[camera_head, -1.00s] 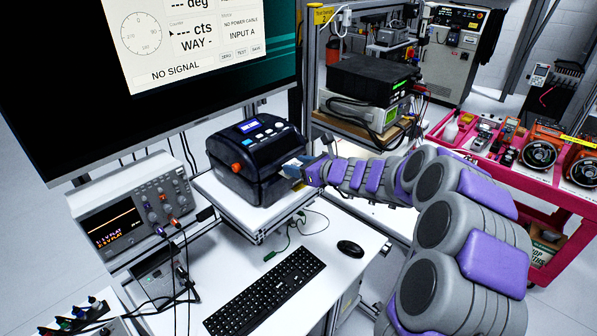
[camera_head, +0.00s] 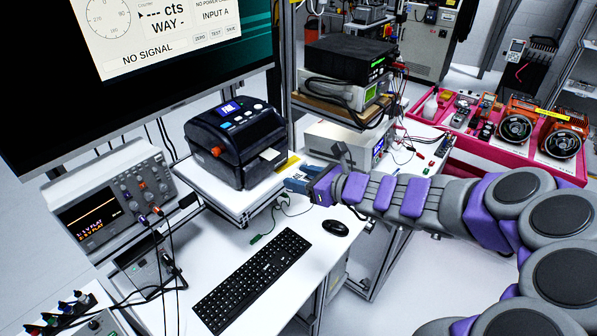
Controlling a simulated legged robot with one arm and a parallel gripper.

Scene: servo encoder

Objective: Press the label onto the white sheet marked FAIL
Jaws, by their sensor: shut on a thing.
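A black label printer (camera_head: 232,150) with a lit blue display stands on a raised white stand. A small white tab (camera_head: 270,154) shows at its front slot. My gripper (camera_head: 293,185) is in front of the printer and to its right, clear of it, above the white bench. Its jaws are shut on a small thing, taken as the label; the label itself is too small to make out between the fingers. I cannot pick out a white sheet marked FAIL in this view.
A keyboard (camera_head: 252,278) and mouse (camera_head: 335,228) lie on the white bench below. An oscilloscope (camera_head: 110,195) with cables stands at left, under a large monitor (camera_head: 150,65). Stacked instruments (camera_head: 345,70) stand behind, and a pink cart (camera_head: 480,150) is at right.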

